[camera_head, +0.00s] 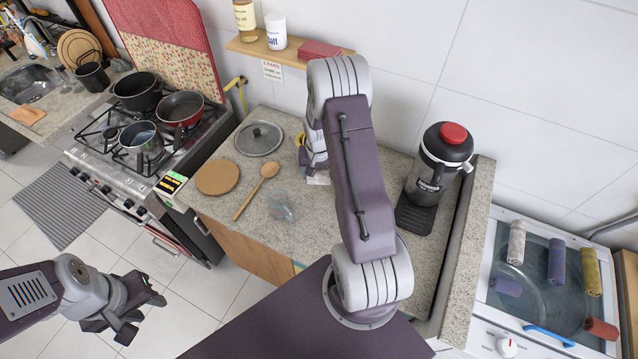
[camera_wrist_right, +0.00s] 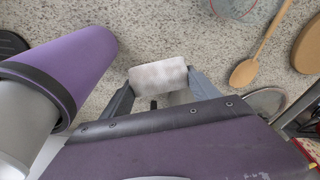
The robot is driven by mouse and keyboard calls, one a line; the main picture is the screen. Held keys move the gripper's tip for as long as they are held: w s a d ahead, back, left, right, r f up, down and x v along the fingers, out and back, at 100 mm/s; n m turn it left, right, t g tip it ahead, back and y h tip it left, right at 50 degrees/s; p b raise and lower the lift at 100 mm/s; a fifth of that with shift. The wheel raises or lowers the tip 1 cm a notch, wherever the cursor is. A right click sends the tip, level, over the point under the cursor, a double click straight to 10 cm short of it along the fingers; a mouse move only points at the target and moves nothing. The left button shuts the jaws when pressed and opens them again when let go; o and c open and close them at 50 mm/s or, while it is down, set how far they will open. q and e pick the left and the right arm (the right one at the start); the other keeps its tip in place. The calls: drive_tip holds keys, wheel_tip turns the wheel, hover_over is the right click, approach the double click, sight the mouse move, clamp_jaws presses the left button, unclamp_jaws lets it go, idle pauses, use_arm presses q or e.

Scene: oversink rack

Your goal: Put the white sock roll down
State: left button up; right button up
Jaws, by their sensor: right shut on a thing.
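The white sock roll (camera_wrist_right: 158,76) sits across the tips of my right gripper (camera_wrist_right: 160,84) in the right wrist view, with a finger at each end. The right gripper is shut on it, above the speckled counter (camera_wrist_right: 185,28). How far above, I cannot tell. In the head view my right arm mostly hides this gripper and the roll. My left gripper (camera_head: 140,314) is open and empty over the tiled floor at the lower left, away from the counter (camera_head: 300,228).
On the counter are a wooden spoon (camera_head: 256,192), a cork mat (camera_head: 217,177), a pot lid (camera_head: 259,138), a clear glass item (camera_head: 281,208) and a coffee maker (camera_head: 437,165). Several coloured rolls lie on the washer (camera_head: 548,296) at right. The stove (camera_head: 145,135) holds pots.

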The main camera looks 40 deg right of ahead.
sight(319, 171)
drive_tip(key=shift+r, duration=1.9)
